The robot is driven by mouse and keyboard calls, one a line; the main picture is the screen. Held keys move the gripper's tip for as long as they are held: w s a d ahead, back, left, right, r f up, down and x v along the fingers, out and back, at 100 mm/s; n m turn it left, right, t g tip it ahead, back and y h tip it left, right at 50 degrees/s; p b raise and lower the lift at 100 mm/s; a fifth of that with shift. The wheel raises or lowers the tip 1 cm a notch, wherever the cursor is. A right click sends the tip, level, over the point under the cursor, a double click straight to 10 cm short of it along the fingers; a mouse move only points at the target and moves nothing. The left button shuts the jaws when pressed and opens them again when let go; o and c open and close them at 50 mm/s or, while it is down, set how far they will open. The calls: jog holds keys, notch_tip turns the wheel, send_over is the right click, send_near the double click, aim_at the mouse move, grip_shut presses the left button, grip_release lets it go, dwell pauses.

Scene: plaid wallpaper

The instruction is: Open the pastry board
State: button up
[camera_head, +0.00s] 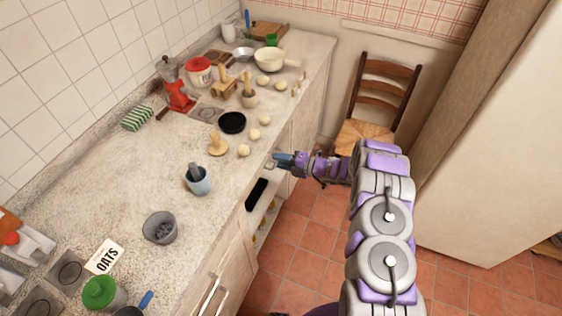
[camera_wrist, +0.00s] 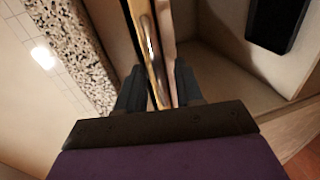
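The pastry board (camera_wrist: 150,45) shows in the wrist view as a wooden strip running up from between my fingers. My gripper (camera_wrist: 161,92) has one dark finger on each side of this strip, with little or no gap, and looks shut on it. In the head view my gripper (camera_head: 279,160) is at the counter's front edge, just below the worktop. The board is hard to make out there, and how far it stands out cannot be told.
The speckled counter (camera_head: 120,185) holds a blue cup (camera_head: 198,181), a grey bowl (camera_head: 159,229), a black pan (camera_head: 232,122) and several dough balls. A black object (camera_head: 256,194) is in the open space below the worktop. A wooden chair (camera_head: 385,95) stands beyond my arm. Tiled floor (camera_head: 310,235) is clear in front.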

jog(key=shift+c, duration=0.5)
jog(key=shift+d, duration=0.1)
grip_shut()
jog(key=shift+s+f, duration=0.1)
dwell(0.6)
